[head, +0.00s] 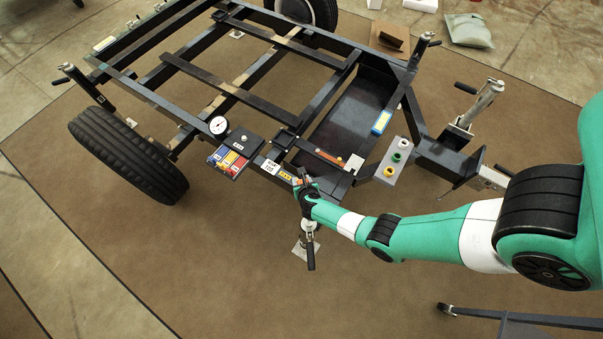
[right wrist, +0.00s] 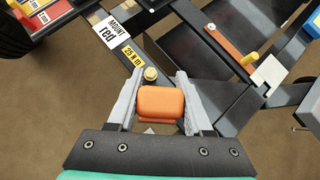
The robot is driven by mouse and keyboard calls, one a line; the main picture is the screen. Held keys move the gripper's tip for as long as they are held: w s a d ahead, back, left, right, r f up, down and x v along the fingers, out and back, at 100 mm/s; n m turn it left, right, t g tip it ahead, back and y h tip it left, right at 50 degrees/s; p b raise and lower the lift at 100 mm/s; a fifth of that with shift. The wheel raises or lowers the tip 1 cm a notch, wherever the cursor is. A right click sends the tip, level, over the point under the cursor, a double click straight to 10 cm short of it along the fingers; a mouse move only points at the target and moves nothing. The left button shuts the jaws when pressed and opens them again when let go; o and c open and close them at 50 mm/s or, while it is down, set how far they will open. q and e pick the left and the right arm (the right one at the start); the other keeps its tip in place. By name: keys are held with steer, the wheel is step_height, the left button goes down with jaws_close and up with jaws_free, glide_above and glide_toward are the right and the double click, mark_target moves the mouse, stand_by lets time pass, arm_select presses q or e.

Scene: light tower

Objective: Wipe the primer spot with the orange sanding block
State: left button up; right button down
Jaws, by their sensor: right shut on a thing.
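My right gripper (head: 306,184) reaches the front edge of the dark trailer frame (head: 365,57) in the head view. In the right wrist view, its two grey fingers (right wrist: 160,100) are shut on the orange sanding block (right wrist: 161,103), which sits between them near the fingertips. The block is above or beside a dark frame rail; I cannot tell whether it touches. I cannot make out the primer spot for certain in either view. My left gripper is not in view.
Coloured bins (head: 228,161) and a dial gauge (head: 219,125) are left. An orange strip (right wrist: 228,45), white card (right wrist: 268,72) and button panel (head: 391,162) are right.

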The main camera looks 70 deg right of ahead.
step_height(320, 180, up, 3)
steer(key=p, duration=0.3)
steer(key=shift+s+f, duration=0.1)
steer(key=shift+s, duration=0.05)
